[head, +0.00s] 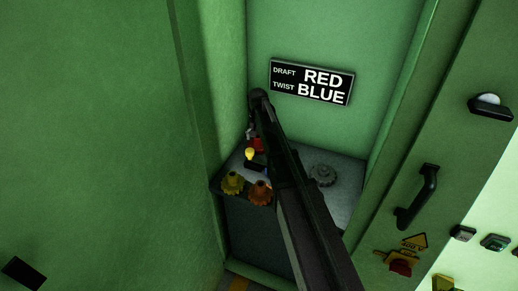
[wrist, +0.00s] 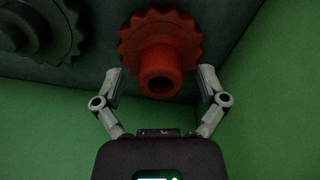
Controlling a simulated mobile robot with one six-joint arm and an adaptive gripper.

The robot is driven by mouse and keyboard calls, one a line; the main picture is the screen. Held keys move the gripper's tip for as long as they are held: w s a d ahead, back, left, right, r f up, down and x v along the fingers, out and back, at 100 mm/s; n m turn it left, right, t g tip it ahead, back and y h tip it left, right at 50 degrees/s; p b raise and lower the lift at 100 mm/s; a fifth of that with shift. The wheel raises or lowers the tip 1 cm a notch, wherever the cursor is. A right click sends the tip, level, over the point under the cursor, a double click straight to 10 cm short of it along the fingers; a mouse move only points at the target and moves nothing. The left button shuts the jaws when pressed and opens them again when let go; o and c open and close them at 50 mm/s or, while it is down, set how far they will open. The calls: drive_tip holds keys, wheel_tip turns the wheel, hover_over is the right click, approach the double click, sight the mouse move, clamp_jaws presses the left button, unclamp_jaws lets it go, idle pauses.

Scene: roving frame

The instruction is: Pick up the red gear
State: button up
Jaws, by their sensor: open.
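The red gear (wrist: 160,52) is at the top middle of the wrist view, with its toothed rim and a round hub with a hole. My gripper (wrist: 160,74) is open, with one finger on each side of the gear's hub. I cannot tell whether the fingers touch it. In the head view my arm reaches over the grey shelf (head: 346,203) in the green recess, and the gripper end is small and dark there. A red patch beside it cannot be told clearly as gear or wrist.
A dark grey gear (wrist: 38,30) lies left of the red one in the wrist view. In the head view, a yellow gear (head: 232,183) and an orange gear (head: 260,193) sit at the shelf's front, and a grey gear (head: 322,175) sits right. Green walls close in the recess.

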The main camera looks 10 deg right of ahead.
sight(258, 137)
idle(0.6)
clamp_jaws()
drive_tip(key=shift+r, duration=0.1)
idle(0.3)
wheel_tip(258, 137, up, 10)
drive_tip(key=p, duration=1)
drive_tip(key=shift+f, duration=0.2)
idle(0.4)
